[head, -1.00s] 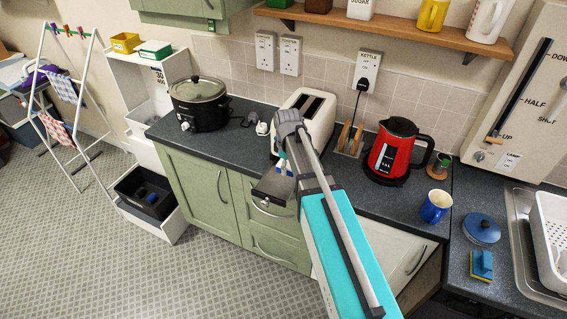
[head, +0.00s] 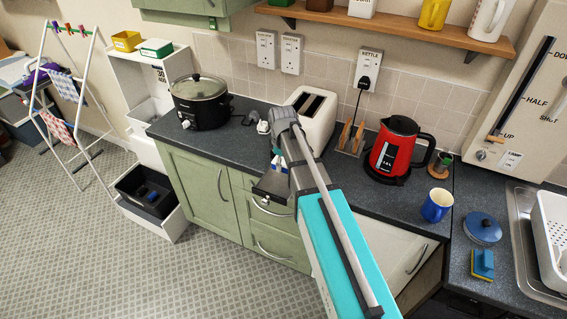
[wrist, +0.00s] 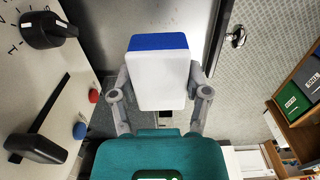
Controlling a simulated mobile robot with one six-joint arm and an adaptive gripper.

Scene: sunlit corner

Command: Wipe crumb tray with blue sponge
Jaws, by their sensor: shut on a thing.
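My gripper (wrist: 160,100) is shut on a blue and white sponge (wrist: 158,78). In the wrist view its white face is toward the camera and a blue layer shows along the far edge. In the head view my arm hides most of the sponge; a small blue and white part (head: 277,163) shows. The dark grey crumb tray (head: 271,187) sticks out in front of the white toaster (head: 318,108), past the counter edge. In the wrist view, a grey metallic surface, apparently the tray (wrist: 150,18), lies behind the sponge; I cannot tell whether they touch.
The toaster's panel with knob (wrist: 48,28) and lever (wrist: 40,147) is close on the left in the wrist view. A drawer handle (head: 270,208) is below the tray. A red kettle (head: 396,150), blue mug (head: 436,205) and another blue and yellow sponge (head: 482,265) stand to the right.

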